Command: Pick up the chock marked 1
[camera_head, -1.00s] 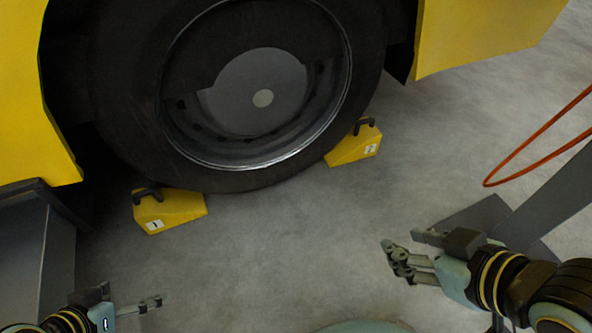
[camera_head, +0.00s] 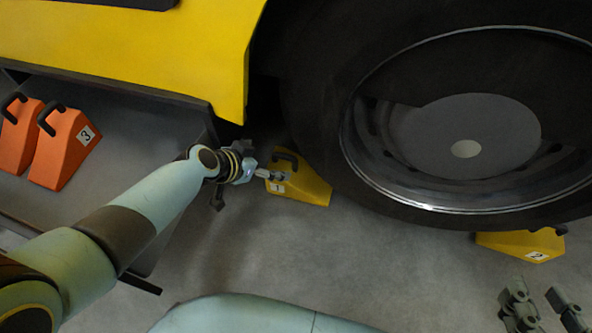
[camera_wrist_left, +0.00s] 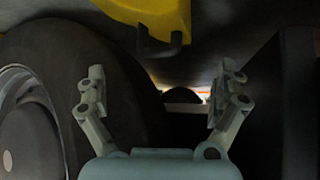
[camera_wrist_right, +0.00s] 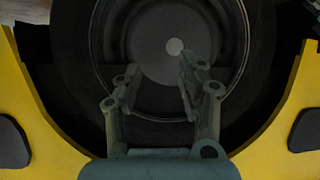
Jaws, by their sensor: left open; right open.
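The yellow chock marked 1 (camera_head: 310,188) sits on the floor against the left side of the large tyre, its dark handle (camera_head: 285,157) on top. My left gripper (camera_head: 275,175) is open beside the chock's left end, its fingers overlapping the chock in the head view; contact cannot be told. In the left wrist view, the yellow chock (camera_wrist_left: 150,12) and its handle (camera_wrist_left: 160,46) lie at the top, beyond the spread, empty fingers (camera_wrist_left: 160,88). My right gripper (camera_head: 532,298) is open and empty at the lower right; its fingers (camera_wrist_right: 160,70) face the wheel in the right wrist view.
The wheel (camera_head: 465,112) and yellow bodywork (camera_head: 170,45) crowd the chock from right and above. Chock 2 (camera_head: 525,243) lies under the tyre's right side. Orange chocks, one marked 3 (camera_head: 65,150), stand on a grey surface (camera_head: 130,120) at left.

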